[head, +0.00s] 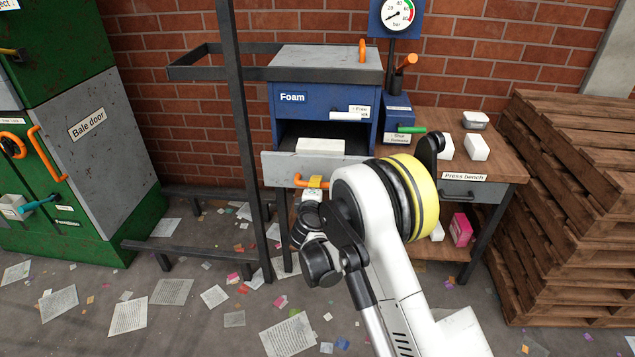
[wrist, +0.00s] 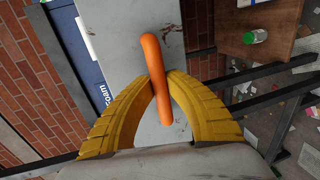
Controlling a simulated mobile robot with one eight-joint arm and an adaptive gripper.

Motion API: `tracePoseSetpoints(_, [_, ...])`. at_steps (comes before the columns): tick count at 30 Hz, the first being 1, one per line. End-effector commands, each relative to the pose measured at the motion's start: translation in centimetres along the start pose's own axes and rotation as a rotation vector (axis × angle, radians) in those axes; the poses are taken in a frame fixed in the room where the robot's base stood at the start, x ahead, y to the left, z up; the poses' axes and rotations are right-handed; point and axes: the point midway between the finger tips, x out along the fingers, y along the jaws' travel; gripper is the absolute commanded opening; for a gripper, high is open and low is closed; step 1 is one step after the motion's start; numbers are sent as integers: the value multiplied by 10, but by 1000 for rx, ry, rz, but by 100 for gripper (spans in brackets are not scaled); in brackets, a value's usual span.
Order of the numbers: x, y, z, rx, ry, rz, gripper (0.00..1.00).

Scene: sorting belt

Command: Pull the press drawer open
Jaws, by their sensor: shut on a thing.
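The press drawer (head: 283,168) has a grey front and stands pulled out from the blue foam press (head: 284,123). A white block (head: 320,146) lies inside it. My gripper (head: 315,186) is at the drawer's orange handle (head: 297,181). In the wrist view, the yellow fingers of my gripper (wrist: 160,95) are closed around the orange handle (wrist: 154,62), one finger on each side. The grey drawer front (wrist: 133,20) fills the space behind the handle. My arm hides the right part of the drawer front in the head view.
The wooden press bench (head: 500,160) stands to the right with white blocks (head: 476,147) on it. Stacked pallets (head: 570,200) are at the far right. A dark frame post (head: 240,110) rises just left of the drawer. A green baler (head: 70,200) stands at the left. Papers litter the floor.

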Motion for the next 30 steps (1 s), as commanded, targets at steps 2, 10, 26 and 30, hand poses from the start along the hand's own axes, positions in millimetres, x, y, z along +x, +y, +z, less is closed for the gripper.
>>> tracePoseSetpoints(2, [-2, 0, -1, 0, 2, 0, 0])
tracePoseSetpoints(10, [-4, -1, -1, 0, 1, 1, 0])
tracePoseSetpoints(26, [-4, -1, 0, 0, 1, 0, 39])
tracePoseSetpoints(30, [-12, -1, -1, -1, 1, 0, 39])
